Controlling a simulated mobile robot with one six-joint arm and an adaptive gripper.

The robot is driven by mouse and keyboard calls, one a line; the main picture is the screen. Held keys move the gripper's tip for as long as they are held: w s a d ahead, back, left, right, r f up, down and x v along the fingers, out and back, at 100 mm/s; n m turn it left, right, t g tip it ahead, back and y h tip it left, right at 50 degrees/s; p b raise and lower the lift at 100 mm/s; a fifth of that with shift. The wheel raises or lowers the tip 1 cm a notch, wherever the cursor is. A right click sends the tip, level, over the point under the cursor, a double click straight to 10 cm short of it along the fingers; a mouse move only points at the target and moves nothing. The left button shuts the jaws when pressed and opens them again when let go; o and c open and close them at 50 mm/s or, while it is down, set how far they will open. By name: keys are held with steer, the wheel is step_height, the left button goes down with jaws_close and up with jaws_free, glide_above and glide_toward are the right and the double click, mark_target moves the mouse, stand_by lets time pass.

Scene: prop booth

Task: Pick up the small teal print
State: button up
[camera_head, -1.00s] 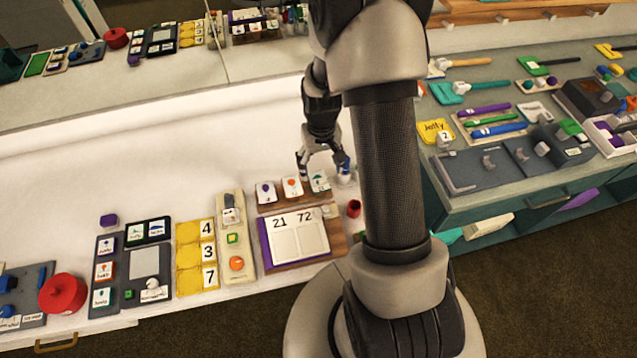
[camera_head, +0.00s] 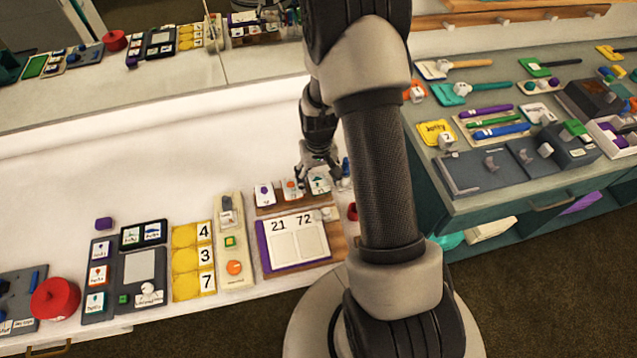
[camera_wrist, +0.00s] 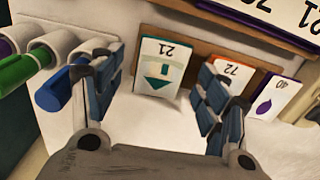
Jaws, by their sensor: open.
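The small teal print (camera_wrist: 159,68) is a white card with a teal arrow-like mark and the number 21. It leans against a brown wooden strip and shows upside down in the wrist view. In the head view the same print (camera_head: 319,184) is at the right end of a row of three cards. My gripper (camera_wrist: 163,90) is open, its fingers spread to either side of the teal print, with nothing held. It also shows in the head view (camera_head: 319,172), over the right part of the row. The right finger overlaps the orange card in the wrist view.
An orange card (camera_wrist: 232,72) marked 72 and a purple card (camera_wrist: 273,93) marked 40 stand beside the teal print. Green and blue marker-like cylinders (camera_wrist: 52,94) lie close by the left finger. A purple-edged board (camera_head: 297,242) lies in front of the row.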

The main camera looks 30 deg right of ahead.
steer(key=shift+f, duration=0.25)
steer(key=shift+c, duration=0.5)
steer(key=c, duration=0.7)
steer(key=shift+r, duration=0.1)
steer(key=shift+c, duration=0.2)
